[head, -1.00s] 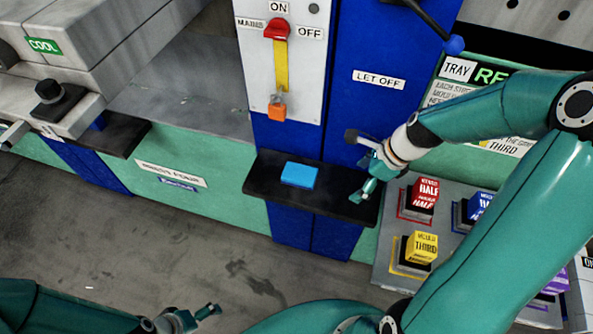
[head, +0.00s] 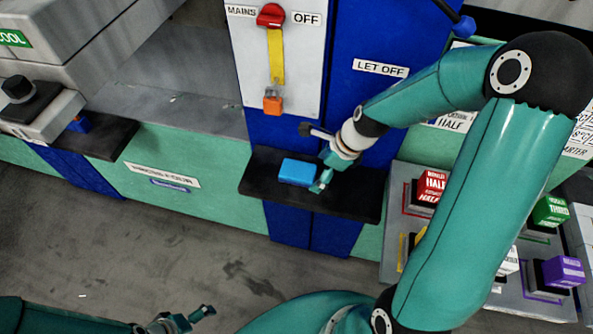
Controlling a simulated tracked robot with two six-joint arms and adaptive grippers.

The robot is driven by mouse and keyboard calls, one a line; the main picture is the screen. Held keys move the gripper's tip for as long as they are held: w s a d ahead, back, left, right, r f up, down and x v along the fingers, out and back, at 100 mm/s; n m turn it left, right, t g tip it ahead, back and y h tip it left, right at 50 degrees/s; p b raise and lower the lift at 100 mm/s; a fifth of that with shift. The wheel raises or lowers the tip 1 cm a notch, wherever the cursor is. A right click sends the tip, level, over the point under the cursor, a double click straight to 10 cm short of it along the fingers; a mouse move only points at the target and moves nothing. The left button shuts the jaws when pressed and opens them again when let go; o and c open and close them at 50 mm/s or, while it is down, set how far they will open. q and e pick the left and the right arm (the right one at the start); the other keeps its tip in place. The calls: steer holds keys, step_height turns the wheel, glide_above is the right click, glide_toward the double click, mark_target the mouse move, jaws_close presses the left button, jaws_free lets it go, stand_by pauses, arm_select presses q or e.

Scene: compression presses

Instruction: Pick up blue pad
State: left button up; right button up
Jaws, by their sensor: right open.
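The blue pad (head: 298,172) lies flat on a black shelf (head: 345,205) fixed to the blue column of the press. My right gripper (head: 322,176) is open at the right end of the pad, with its fingers pointing left. One finger is at the pad's front right corner; I cannot tell whether it touches. My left gripper (head: 200,318) is low at the bottom of the view, well away from the pad; its fingers look spread apart.
A panel with a red mains switch (head: 270,16), a yellow strip and an orange padlock (head: 272,104) is above the shelf. At right, a grey tray (head: 395,190) holds several coloured blocks, partly hidden by my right arm. Another black shelf (head: 110,140) is at left.

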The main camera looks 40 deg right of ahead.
mark_target(299, 170)
steer(key=shift+w+a+r, duration=0.1)
steer(key=shift+w+a, duration=0.2)
steer(key=w+a, duration=0.1)
steer(key=w+a+f+p, duration=0.1)
steer(key=w, duration=0.1)
steer(key=shift+a, duration=0.35)
steer(key=shift+w+f, duration=0.15)
steer(key=c, duration=1)
steer(key=shift+a, duration=0.1)
